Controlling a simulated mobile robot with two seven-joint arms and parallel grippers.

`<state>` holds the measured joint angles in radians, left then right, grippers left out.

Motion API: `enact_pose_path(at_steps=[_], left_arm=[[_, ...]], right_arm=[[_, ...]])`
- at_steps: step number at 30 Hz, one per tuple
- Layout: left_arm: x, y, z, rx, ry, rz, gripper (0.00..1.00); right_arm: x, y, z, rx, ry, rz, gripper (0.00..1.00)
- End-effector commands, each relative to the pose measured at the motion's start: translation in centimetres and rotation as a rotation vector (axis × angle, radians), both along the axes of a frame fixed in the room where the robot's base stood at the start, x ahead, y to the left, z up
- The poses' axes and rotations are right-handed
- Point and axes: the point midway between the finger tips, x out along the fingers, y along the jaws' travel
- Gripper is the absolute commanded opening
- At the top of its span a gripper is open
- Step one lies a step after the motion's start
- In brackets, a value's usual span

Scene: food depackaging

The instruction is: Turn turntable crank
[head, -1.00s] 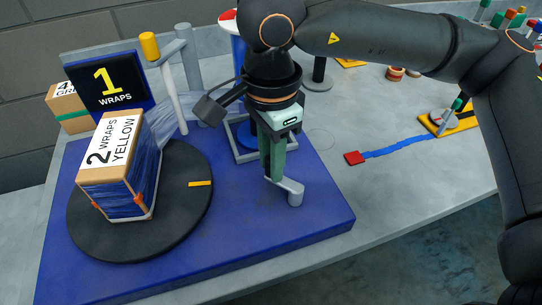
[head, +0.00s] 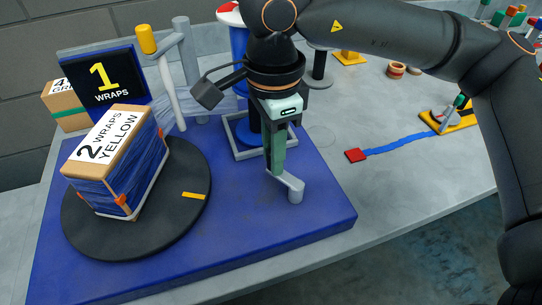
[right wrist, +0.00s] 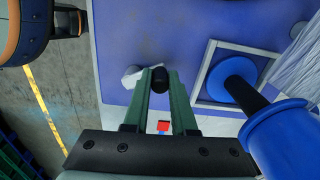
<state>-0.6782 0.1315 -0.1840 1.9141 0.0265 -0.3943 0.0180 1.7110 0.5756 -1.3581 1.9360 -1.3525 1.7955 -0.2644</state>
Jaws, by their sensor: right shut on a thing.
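My right gripper (head: 276,172) points down at the crank (head: 295,190), a short grey arm at the right part of the blue base (head: 310,220). In the right wrist view its green fingers (right wrist: 161,82) are closed around a dark knob (right wrist: 160,78), and the grey crank arm (right wrist: 131,76) shows beside them. The black turntable (head: 180,222) carries a box (head: 100,190) wrapped in blue film, labelled "2 WRAPS YELLOW". A yellow mark (head: 194,196) lies on the turntable's right side. A sign (head: 104,80) reads "1 WRAPS". My left gripper is not in view.
A post with a yellow top (head: 147,40) stands behind the turntable, and film stretches from the box toward it. Another labelled box (head: 66,107) is at the back left. A red block (head: 355,155) with a blue strip lies right of the base.

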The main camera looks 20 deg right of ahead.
Motion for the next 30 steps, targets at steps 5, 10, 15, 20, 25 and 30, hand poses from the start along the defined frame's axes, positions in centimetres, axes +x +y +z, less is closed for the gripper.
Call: enact_pose_path(at_steps=[5, 10, 15, 20, 25, 30], left_arm=[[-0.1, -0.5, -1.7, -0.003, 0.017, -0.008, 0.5], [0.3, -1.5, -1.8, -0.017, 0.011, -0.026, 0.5], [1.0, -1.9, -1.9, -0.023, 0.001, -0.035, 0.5], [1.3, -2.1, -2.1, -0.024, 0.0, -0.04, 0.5], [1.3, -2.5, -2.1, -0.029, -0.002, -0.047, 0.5], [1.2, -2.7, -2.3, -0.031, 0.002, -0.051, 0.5]], right_arm=[[0.4, -0.7, -0.3, 0.001, -0.001, -0.148, 0.0], [0.6, -1.3, -0.3, 0.001, -0.001, -0.297, 0.0], [0.8, -2.0, -0.2, 0.001, -0.001, -0.433, 0.0], [0.8, -2.4, -0.1, 0.0, -0.002, -0.536, 0.0], [0.8, -2.8, 0.0, 0.001, -0.001, -0.611, 0.0], [0.8, -3.0, 0.0, 0.0, -0.001, -0.654, 0.0]])
